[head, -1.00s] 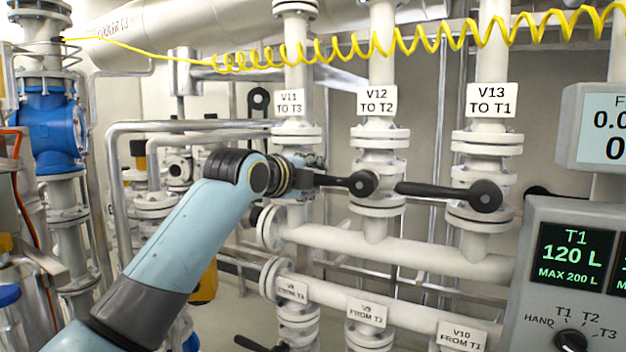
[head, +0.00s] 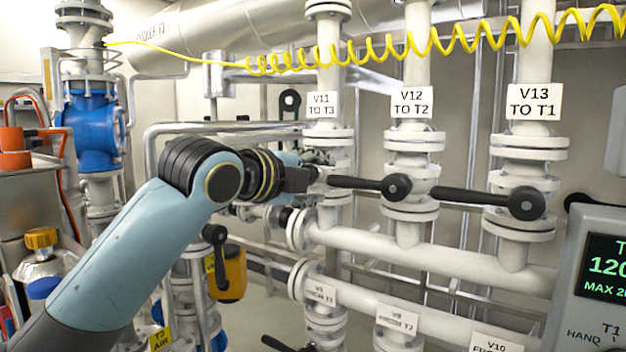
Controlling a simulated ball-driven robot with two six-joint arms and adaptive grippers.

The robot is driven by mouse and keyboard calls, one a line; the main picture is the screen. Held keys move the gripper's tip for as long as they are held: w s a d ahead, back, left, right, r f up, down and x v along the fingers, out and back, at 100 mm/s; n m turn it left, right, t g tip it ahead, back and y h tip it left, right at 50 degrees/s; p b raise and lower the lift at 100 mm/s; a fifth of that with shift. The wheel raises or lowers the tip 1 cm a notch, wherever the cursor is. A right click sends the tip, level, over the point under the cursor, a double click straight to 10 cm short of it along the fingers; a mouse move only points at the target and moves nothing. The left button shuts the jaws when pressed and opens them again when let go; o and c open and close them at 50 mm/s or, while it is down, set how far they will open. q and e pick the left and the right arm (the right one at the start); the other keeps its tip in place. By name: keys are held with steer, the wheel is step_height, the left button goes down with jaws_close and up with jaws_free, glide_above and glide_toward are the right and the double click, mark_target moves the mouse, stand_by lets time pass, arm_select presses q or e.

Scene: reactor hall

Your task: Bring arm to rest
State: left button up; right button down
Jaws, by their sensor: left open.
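My left gripper (head: 318,177) is in the middle of the head view, at the end of my blue arm that comes in from the lower left. It is seen mostly from behind and the side, and its jaws are small in the picture. It is by the tip of the black lever of valve V12 (head: 370,184), in front of the V11 pipe (head: 331,131). I cannot tell whether the jaws touch the lever. The V12 lever lies about level, pointing left. The black lever of valve V13 (head: 490,198) also points left. My right gripper is not in view.
A coiled yellow hose (head: 440,46) hangs across the top. White pipes with lower valves (head: 398,318) run below the arm. A grey control panel (head: 590,270) stands at the right. A gold-capped vessel (head: 41,240) and a metal box (head: 30,190) are at the left.

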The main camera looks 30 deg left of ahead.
arm_select(q)
steer(key=shift+s, duration=0.3)
step_height(320, 180, down, 30)
steer(key=s+a+n+g+b, duration=0.2)
steer(key=g+b, duration=0.3)
steer(key=b, duration=0.3)
steer(key=s+a+f+n+g+y+b, duration=0.15)
steer(key=s+f, duration=0.35)
steer(key=f, duration=0.8)
steer(key=s+f+n+g+b, duration=0.2)
steer(key=s+f+n+b, duration=0.15)
steer(key=f, duration=0.95)
steer(key=s+f+n+g+b, duration=0.3)
steer(key=s+f+g, duration=0.1)
steer(key=s+f, duration=1.65)
steer(key=s+d+f+n+g, duration=0.1)
steer(key=s+f+n, duration=0.3)
steer(key=s, duration=0.6)
steer(key=s+d+f+n+g+b, duration=0.1)
steer(key=s+f+n, duration=0.3)
steer(key=s, duration=0.6)
step_height(320, 180, down, 3)
steer(key=shift+s+r+b, duration=0.1)
steer(key=shift+s+b, duration=0.1)
steer(key=shift+b, duration=0.1)
